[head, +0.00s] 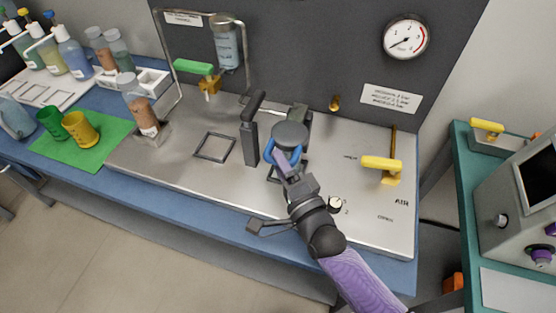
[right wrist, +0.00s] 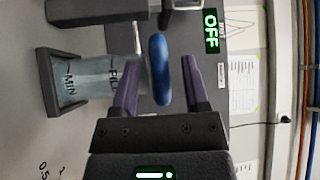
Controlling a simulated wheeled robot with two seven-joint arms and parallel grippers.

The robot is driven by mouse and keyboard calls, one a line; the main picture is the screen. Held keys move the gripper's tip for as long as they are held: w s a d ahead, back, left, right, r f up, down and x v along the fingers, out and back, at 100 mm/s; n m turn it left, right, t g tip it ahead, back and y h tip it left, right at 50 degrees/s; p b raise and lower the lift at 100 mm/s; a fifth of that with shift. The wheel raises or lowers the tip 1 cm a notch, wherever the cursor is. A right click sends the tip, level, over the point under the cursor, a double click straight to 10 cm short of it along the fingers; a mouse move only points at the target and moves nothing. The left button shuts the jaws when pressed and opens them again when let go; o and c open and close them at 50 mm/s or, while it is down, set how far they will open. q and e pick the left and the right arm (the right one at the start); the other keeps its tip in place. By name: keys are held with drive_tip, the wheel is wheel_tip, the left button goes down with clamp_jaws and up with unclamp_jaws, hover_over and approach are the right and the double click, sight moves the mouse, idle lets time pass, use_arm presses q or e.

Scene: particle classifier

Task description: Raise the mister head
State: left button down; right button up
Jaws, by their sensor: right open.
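The mister head (head: 290,135) is a dark grey round cap on a dark bracket, over the steel bench. A blue ring (head: 269,149) shows at its front; it also shows in the right wrist view (right wrist: 160,69). A clear vessel marked MIN and FILL (right wrist: 90,83) stands in a dark square holder (right wrist: 60,85), close to the ring. My right gripper (head: 281,163) is at the blue ring. In the right wrist view its purple fingers (right wrist: 160,85) are apart, one on each side of the ring, with gaps visible. My left gripper is out of view.
A black upright post (head: 250,135) stands just left of the head. An empty square frame (head: 214,147) is further left, near a bottle (head: 140,108). A yellow lever (head: 381,163) and a small knob (head: 335,203) are to the right. A green OFF display (right wrist: 211,31) is lit.

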drive_tip(key=shift+x, duration=0.8)
clamp_jaws()
drive_tip(key=shift+r, duration=0.1)
idle(0.8)
